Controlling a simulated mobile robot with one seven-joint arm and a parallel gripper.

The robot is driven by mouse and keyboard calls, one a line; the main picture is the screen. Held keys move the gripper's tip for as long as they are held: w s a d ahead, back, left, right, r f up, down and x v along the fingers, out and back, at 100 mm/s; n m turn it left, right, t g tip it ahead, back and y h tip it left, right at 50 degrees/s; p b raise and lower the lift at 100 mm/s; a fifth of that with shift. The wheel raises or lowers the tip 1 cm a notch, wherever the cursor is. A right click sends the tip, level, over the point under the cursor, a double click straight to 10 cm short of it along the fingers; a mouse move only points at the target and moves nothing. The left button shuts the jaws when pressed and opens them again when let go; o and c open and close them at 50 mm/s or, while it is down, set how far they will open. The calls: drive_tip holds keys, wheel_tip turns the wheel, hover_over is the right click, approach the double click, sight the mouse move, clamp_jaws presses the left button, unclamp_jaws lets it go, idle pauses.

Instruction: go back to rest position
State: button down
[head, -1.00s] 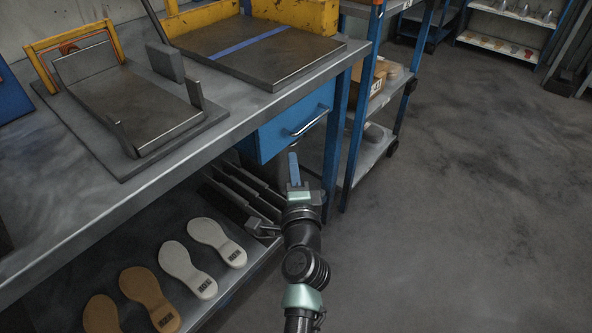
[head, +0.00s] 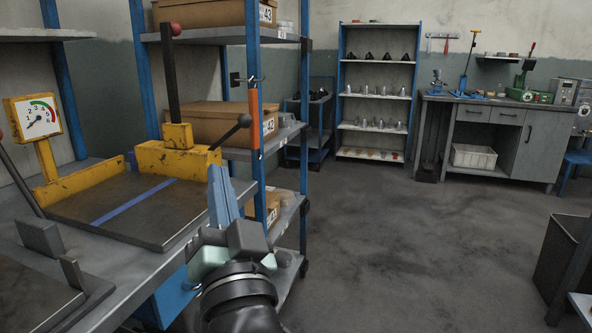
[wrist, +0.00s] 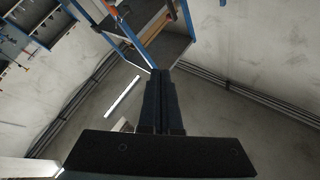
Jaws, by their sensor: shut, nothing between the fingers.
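My gripper (head: 222,190) is at the lower middle of the head view, pointing up, with its blue fingers together and nothing between them. It stands in front of the right end of the workbench and the lower shelf rack. In the wrist view my gripper (wrist: 160,75) shows as dark fingers side by side, shut and empty.
A workbench (head: 150,275) with a yellow-framed press plate (head: 125,212) and a dial gauge (head: 40,118) is at left. A blue rack (head: 255,60) with boxes stands close behind my gripper. A dark bin (head: 562,255) is at right. The floor (head: 420,250) between is clear.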

drive_tip(key=s+d+r+n+t+h, duration=0.1)
drive_tip(key=s+d+r+t+h, duration=0.15)
drive_tip(key=s+r, duration=0.35)
drive_tip(key=s+d+r+n+t+h+p, duration=0.1)
drive_tip(key=s+d+r+h, duration=0.25)
drive_tip(key=r, duration=0.35)
drive_tip(key=s+d+r+n+t+h, duration=0.1)
drive_tip(key=s+d+r+t+h, duration=0.1)
drive_tip(key=s+d+r, duration=0.35)
wheel_tip(320, 180, up, 34)
drive_tip(key=a+p, duration=0.2)
drive_tip(key=p, duration=3.1)
drive_tip(key=shift+w+f+y+p, duration=0.25)
drive_tip(key=shift+w+y+p, duration=0.05)
